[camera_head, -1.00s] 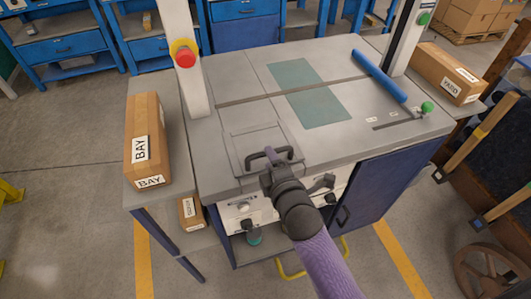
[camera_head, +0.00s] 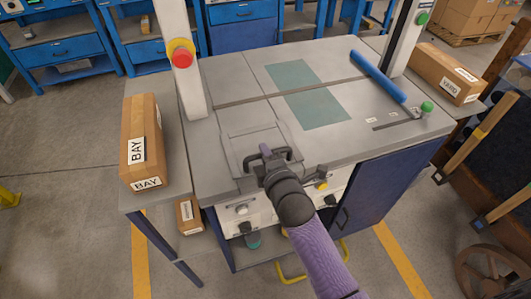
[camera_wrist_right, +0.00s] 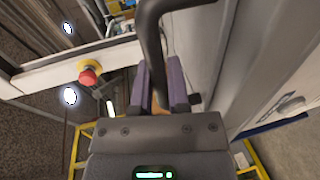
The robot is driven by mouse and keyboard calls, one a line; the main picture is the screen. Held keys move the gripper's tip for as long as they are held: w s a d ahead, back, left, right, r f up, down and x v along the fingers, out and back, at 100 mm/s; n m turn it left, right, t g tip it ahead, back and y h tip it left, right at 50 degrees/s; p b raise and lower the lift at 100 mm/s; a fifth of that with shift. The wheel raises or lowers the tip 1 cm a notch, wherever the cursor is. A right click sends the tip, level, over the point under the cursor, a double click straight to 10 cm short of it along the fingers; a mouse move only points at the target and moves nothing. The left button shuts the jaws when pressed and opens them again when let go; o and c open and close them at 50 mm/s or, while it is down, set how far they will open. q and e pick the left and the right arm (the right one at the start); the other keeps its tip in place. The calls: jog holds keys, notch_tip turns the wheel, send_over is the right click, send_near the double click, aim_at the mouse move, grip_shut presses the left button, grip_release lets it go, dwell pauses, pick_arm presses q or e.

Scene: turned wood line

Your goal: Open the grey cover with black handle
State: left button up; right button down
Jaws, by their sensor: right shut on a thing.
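The grey cover (camera_head: 248,130) is a flat panel in the front left part of the grey machine top. It looks flat or nearly flat; a slight lift cannot be told. Its black handle (camera_head: 287,151) is a bar at the cover's front edge. My right gripper (camera_head: 266,161) is shut on the handle, and my purple arm reaches up from below. In the right wrist view the black handle (camera_wrist_right: 153,45) runs down between the purple fingers of my right gripper (camera_wrist_right: 160,88). My wrist hides part of the front edge. My left gripper is not in view.
A post with a red button (camera_head: 181,58) stands at the back left. A brown BAY box (camera_head: 146,140) lies on the left side shelf. A blue bar (camera_head: 378,76) lies at the right of the top. Knobs, including a yellow one (camera_head: 321,184), sit on the front panel.

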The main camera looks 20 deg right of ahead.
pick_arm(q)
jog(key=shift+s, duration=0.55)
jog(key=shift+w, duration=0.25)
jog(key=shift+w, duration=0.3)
